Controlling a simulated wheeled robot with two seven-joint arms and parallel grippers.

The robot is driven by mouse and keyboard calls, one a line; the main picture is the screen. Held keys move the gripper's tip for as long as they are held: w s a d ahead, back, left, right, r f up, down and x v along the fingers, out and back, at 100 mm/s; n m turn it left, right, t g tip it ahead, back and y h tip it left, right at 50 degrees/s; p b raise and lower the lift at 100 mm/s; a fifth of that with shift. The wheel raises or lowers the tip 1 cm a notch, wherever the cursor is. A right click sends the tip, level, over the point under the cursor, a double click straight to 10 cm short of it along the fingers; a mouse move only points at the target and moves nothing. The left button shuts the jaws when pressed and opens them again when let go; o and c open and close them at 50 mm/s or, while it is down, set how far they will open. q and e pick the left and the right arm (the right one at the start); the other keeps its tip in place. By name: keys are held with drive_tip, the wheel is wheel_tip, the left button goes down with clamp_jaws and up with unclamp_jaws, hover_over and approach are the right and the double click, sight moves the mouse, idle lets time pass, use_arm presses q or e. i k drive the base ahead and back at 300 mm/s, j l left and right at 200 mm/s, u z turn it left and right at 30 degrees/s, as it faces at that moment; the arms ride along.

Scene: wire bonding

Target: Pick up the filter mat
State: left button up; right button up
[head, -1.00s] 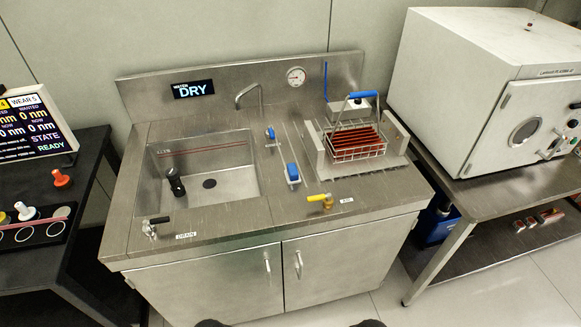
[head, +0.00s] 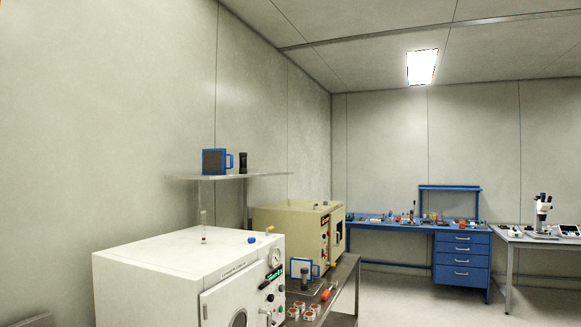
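Neither of my grippers is in the head view. No thing here can be told for certain as the filter mat. A blue-framed square piece with a dark grey face and a side handle (head: 214,161) stands upright on the wall shelf, left of a small black cylinder (head: 243,163). A second blue-framed piece, with a pale face (head: 301,268), stands on the bench beside the white oven. Either may be the mat or its holder; they are too small to tell.
A white oven (head: 170,265) fills the lower left, with a beige oven (head: 290,228) behind it. A blue workbench (head: 395,228) and a microscope table (head: 510,238) stand at the back. The floor (head: 420,295) at the right is clear.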

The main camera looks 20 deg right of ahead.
sight(213, 160)
drive_tip(key=z, duration=0.35)
drive_tip(key=i+l+z, duration=0.6)
drive_tip(key=i, duration=0.35)
drive_tip(key=i+l+z, duration=0.3)
drive_tip(key=i, duration=0.2)
drive_tip(key=i+j+z, duration=0.1)
drive_tip(key=i+z, duration=0.2)
drive_tip(key=i, duration=0.2)
